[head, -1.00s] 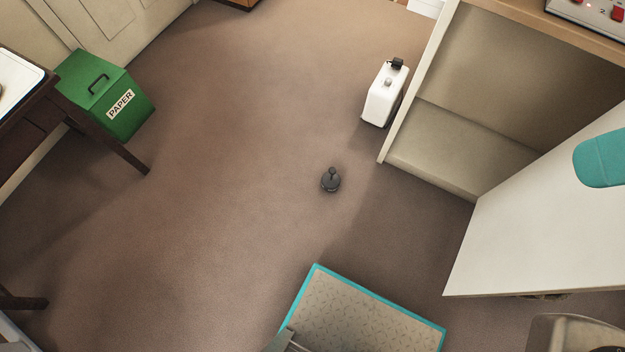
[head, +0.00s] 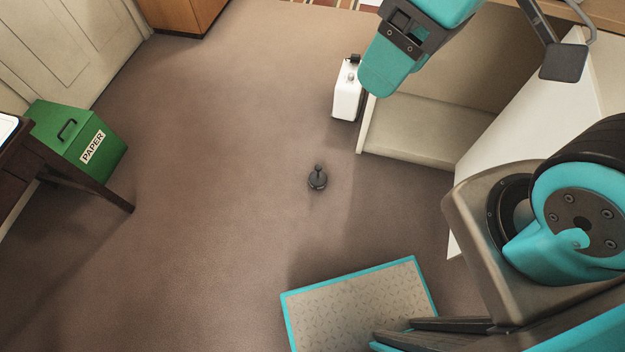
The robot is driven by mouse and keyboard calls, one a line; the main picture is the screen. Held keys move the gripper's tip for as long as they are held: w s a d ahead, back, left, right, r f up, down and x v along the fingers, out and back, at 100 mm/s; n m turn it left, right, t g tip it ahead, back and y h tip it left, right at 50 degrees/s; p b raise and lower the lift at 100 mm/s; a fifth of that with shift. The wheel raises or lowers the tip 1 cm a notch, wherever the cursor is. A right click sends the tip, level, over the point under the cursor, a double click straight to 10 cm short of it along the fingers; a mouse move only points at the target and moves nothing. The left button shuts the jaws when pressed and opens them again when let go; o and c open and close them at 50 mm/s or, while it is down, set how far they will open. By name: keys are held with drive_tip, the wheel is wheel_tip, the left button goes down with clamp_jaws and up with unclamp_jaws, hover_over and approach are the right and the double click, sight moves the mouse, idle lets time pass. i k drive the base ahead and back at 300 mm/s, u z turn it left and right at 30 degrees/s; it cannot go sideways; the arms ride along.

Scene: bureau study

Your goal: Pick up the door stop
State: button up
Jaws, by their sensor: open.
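The door stop (head: 317,180) is a small dark grey piece with a round base and a short knobbed stem. It stands upright on the open brown carpet near the middle of the head view, with nothing touching it. My arm reaches across the upper right. A dark square pad on thin struts there looks like one finger of my gripper (head: 563,62); the rest is outside the frame. The gripper is open, well apart from the door stop, and I see nothing held.
A white case (head: 347,91) stands on the floor behind the door stop, beside a beige shelf unit (head: 425,135). A green paper bin (head: 75,138) and a dark table (head: 75,175) are at left. A wooden cabinet (head: 185,14) is at the back. Carpet around the door stop is clear.

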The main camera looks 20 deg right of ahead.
sight(318, 178)
drive_tip(key=u, duration=2.05)
drive_tip(key=i, duration=1.3)
drive_tip(key=z, duration=2.5)
